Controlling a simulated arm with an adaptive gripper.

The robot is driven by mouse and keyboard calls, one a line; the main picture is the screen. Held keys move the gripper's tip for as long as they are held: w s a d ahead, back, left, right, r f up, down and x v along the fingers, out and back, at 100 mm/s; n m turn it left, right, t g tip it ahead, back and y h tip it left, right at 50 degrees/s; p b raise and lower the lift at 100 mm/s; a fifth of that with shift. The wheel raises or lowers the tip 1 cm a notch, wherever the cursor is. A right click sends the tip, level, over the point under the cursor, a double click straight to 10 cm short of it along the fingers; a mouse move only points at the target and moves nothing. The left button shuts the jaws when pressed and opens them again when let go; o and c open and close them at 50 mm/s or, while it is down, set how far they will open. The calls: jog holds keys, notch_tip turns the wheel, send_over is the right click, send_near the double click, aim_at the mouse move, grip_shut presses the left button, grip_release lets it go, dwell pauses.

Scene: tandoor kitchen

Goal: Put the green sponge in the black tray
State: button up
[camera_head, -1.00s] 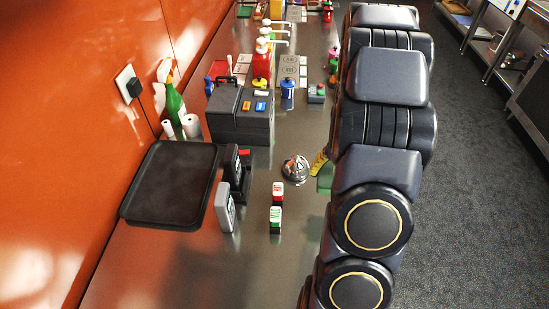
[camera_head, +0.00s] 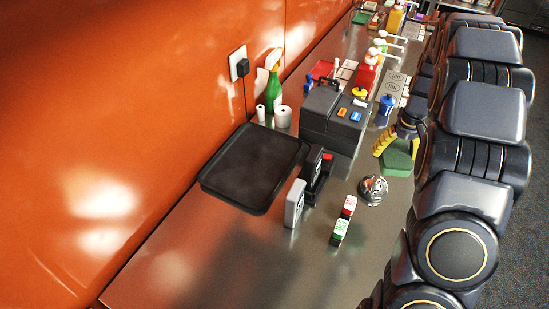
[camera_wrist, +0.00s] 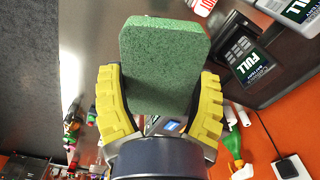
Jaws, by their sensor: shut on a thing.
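The green sponge (camera_wrist: 160,60) is a thick block held between the yellow ribbed fingers of my gripper (camera_wrist: 160,100) in the wrist view. In the head view, the sponge (camera_head: 398,158) shows beside my gripper (camera_head: 390,146), over the right side of the counter. My gripper is shut on it. The black tray (camera_head: 240,168) lies flat and empty on the counter's left side by the orange wall. My gripper is well to the right of the tray. Part of the tray (camera_wrist: 298,62) seems to show at the right of the wrist view.
A dark box (camera_head: 332,118) stands behind. The front counter (camera_head: 220,265) is clear.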

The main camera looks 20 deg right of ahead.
jog(key=w+a+n, duration=0.4)
jog(key=w, duration=0.4)
jog(key=n, duration=1)
send_over(257, 173)
notch_tip(257, 173, down, 14)
jog(key=shift+r, duration=0.1)
notch_tip(257, 173, down, 4)
jog(key=shift+f, duration=0.25)
jog(key=o, duration=0.7)
jog(key=shift+f, duration=0.1)
